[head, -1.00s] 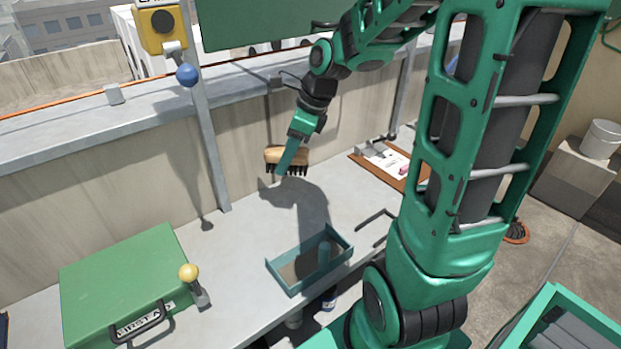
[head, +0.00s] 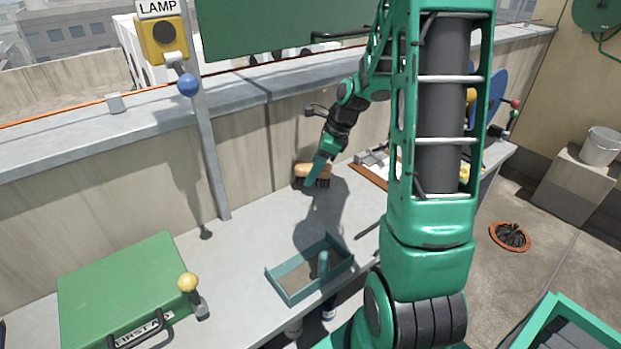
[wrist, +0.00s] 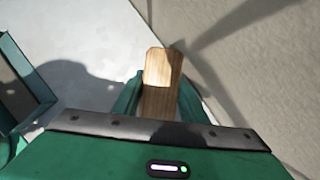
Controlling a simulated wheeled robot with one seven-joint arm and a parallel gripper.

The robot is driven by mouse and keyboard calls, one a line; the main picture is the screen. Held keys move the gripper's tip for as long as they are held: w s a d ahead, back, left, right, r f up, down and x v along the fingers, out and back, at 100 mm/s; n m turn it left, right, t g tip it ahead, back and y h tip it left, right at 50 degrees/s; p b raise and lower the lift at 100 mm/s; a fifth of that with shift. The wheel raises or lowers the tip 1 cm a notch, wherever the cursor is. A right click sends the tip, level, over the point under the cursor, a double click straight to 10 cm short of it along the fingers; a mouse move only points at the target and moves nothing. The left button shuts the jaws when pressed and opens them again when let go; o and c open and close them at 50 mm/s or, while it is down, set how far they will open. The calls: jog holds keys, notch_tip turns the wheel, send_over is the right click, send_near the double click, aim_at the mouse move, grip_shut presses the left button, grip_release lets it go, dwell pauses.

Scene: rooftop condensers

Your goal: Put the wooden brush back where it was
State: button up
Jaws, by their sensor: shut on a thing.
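The wooden brush (head: 317,171) has a tan wooden back and dark bristles pointing down. My gripper (head: 312,177) is shut on it near the back wall, above or at the bench top; I cannot tell whether the bristles touch the bench. In the wrist view the brush's wooden back (wrist: 161,82) sticks out from between the green fingers. The teal open tray (head: 290,292) stands on the bench in front, with an upright teal thing inside.
A green first aid case (head: 125,285) lies at the left, beside a yellow-knobbed lever (head: 189,284). A lamp post (head: 209,150) rises at the back. A brown board (head: 371,172) with paper lies right of the brush. Bench between tray and wall is clear.

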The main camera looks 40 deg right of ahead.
jog(key=shift+f, duration=1.1)
jog(key=shift+f, duration=0.1)
jog(key=o, duration=1.2)
